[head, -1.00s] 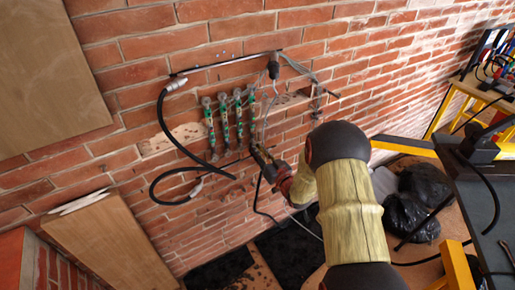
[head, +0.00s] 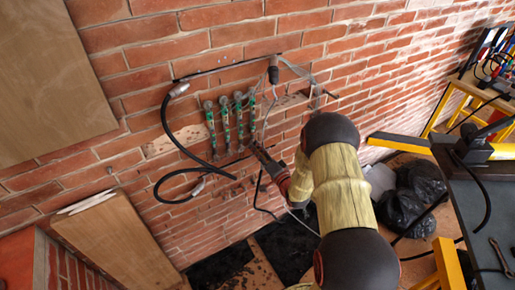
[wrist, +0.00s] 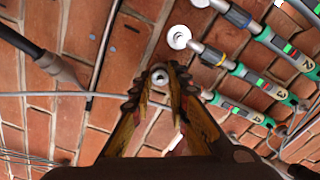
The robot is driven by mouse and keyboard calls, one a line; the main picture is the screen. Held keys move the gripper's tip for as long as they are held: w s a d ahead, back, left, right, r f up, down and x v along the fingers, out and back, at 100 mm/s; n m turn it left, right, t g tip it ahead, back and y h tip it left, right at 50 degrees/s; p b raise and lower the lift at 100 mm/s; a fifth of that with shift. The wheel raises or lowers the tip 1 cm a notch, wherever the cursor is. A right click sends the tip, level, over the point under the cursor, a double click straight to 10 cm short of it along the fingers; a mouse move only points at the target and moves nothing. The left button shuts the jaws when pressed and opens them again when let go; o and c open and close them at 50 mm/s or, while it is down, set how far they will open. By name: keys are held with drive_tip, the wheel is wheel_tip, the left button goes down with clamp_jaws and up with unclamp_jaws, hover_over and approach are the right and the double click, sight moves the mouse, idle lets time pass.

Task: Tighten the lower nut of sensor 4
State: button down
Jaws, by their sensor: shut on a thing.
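Several green-banded sensors hang in a row on the brick wall. Sensor 4 (head: 252,103) is the rightmost in the head view. In the wrist view sensor 4 (wrist: 238,108) bears its number and slants, its lower end close to my fingers. The pale round lower nut (wrist: 160,76) sits between my fingertips. My gripper (wrist: 160,85) is shut on this nut, and the fingers touch it on both sides. In the head view my gripper (head: 259,150) reaches the wall just below sensor 4, and the nut is too small to make out there.
Sensors 3 (wrist: 263,84) and 2 (wrist: 282,47) are close beside sensor 4. A black cable (head: 165,125) loops on the left, and a thin grey cable (wrist: 60,94) crosses near my fingers. Black bags (head: 410,195) lie at the right.

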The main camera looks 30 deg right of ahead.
drive_tip(key=shift+s+f+m+p, duration=0.15)
drive_tip(key=shift+m+p, duration=0.15)
drive_tip(key=shift+m, duration=0.5)
drive_tip(key=shift+w+f+m+p, duration=0.1)
drive_tip(key=shift+m+p, duration=0.15)
drive_tip(key=shift+m, duration=0.55)
drive_tip(key=shift+s, duration=0.1)
drive_tip(key=c, duration=2.1)
unclamp_jaws()
drive_tip(key=o, duration=0.4)
drive_tip(key=shift+r, duration=0.15)
drive_tip(key=s, duration=1.2)
drive_tip(key=shift+d, duration=0.25)
